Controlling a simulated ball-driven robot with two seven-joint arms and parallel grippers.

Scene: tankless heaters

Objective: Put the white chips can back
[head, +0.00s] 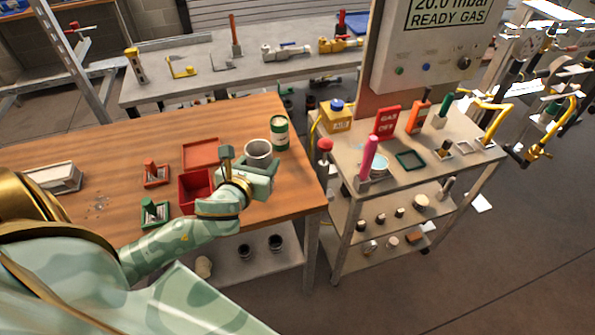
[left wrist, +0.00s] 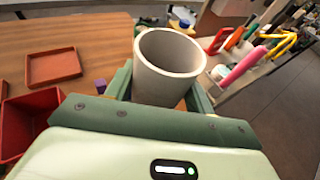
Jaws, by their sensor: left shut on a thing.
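The white chips can (head: 258,150) is a pale grey-white cylinder with an open, hollow-looking top. My left gripper (head: 250,170) is shut on it near the right end of the wooden table (head: 105,140). In the left wrist view the can (left wrist: 168,66) stands upright between the two green fingers of my left gripper (left wrist: 160,95). The can's lower part is hidden by the gripper, so I cannot tell whether it touches the table. My right gripper is not in view.
A green-and-white can (head: 279,133) stands just behind the held can. A red bin (head: 194,190) and a flat red tray (head: 201,153) lie to its left. A crowded grey cart (head: 400,185) stands to the right. Clear wood lies at the table's back left.

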